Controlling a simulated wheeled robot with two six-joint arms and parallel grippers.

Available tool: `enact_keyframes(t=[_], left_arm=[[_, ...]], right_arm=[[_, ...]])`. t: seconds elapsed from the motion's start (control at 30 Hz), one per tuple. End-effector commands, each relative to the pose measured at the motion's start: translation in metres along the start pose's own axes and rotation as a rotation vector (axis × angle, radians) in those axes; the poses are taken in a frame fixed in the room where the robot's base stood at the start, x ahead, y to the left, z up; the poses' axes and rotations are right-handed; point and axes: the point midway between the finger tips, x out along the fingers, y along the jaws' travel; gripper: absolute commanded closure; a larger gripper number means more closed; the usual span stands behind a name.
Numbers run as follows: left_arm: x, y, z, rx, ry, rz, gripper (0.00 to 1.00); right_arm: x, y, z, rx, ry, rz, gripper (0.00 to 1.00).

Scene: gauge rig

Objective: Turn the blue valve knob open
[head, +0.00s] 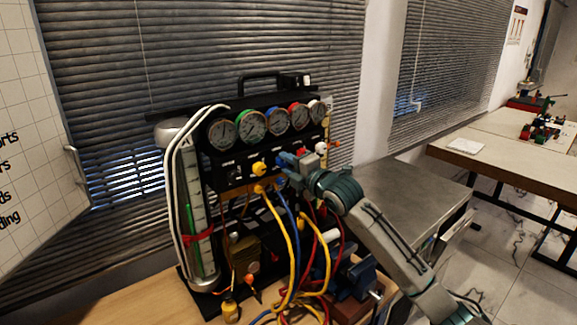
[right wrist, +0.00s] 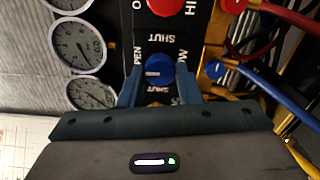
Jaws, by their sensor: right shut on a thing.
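The blue valve knob (right wrist: 158,69) sits on the black panel of the gauge rig, with the printed words OPEN and SHUT around it. My right gripper (right wrist: 159,88) has one finger on each side of the blue knob and is shut on it. In the head view my right gripper (head: 291,165) reaches the panel below the gauges and hides most of the blue knob. My left gripper is in neither view.
A red knob (right wrist: 167,6) is close beside the blue one. A yellow knob (head: 259,169) is left of my right gripper. Yellow, blue and red hoses (head: 292,250) hang below the panel. A grey table (head: 412,190) stands at the right.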

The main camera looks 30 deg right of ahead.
Motion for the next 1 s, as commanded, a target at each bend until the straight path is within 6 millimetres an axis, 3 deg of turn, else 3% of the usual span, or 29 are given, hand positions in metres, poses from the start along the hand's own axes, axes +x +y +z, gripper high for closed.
enact_keyframes(t=[0.5, 0.53, 0.6, 1.0], left_arm=[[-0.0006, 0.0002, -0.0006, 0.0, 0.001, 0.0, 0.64], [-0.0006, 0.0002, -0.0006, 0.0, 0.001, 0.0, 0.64], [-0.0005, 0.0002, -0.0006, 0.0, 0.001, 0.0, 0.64], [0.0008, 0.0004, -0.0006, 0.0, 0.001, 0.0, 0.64]], right_arm=[[0.0001, 0.0057, 0.0013, -0.023, -0.002, 0.011, 0.92], [0.0001, 0.0056, 0.0013, -0.022, -0.002, 0.011, 0.64], [0.0001, 0.0049, 0.0011, -0.022, -0.002, 0.009, 0.5], [-0.0041, 0.0013, 0.0007, -0.021, -0.001, 0.003, 0.48]])
